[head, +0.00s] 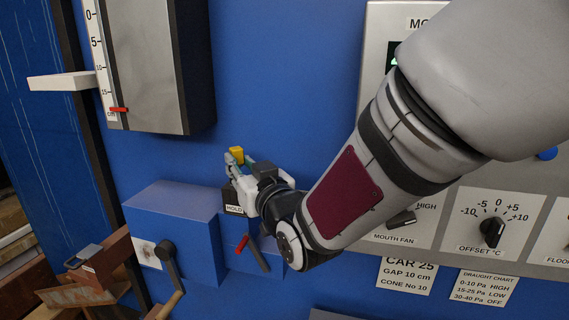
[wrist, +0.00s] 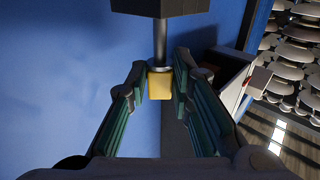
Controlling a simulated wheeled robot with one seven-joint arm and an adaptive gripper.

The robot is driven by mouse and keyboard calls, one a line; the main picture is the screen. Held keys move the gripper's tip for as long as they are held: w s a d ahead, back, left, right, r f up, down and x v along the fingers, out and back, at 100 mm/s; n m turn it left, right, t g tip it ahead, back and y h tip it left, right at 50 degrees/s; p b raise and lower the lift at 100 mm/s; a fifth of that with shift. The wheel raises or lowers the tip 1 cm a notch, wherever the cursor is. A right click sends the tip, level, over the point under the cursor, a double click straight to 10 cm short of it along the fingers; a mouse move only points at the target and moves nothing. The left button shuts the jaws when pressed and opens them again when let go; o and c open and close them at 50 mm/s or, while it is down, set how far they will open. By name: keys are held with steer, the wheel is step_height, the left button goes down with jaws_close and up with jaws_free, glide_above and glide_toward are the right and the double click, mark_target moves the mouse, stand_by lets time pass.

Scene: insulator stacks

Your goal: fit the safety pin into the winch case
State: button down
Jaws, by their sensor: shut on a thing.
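The safety pin appears as a yellow block (head: 236,153) at my gripper (head: 233,165) in the head view. In the wrist view the yellow block (wrist: 160,84) sits between the green-padded fingers of my gripper (wrist: 160,88), which are shut on it. A grey rod (wrist: 160,40) runs from the yellow block to a dark block (wrist: 160,6) at the top edge. I cannot tell whether the rod's far end is inside that block. The winch case, a blue box (head: 170,210) with a black crank, stands on the wall to the lower left of my gripper.
A black block marked HOLD (head: 234,204) lies just below my gripper, with a red-handled lever (head: 243,243) lower. A grey cabinet (head: 150,60) with a scale hangs above left. A control panel (head: 470,220) is at right. Bare blue wall (head: 290,90) lies above my gripper.

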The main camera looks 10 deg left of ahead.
steer(key=shift+f+b, duration=1.25)
steer(key=shift+f, duration=0.35)
steer(key=c, duration=1.4)
jaws_free()
steer(key=shift+o, duration=0.3)
step_height(320, 180, up, 10)
steer(key=shift+r, duration=0.15)
steer(key=shift+d, duration=0.1)
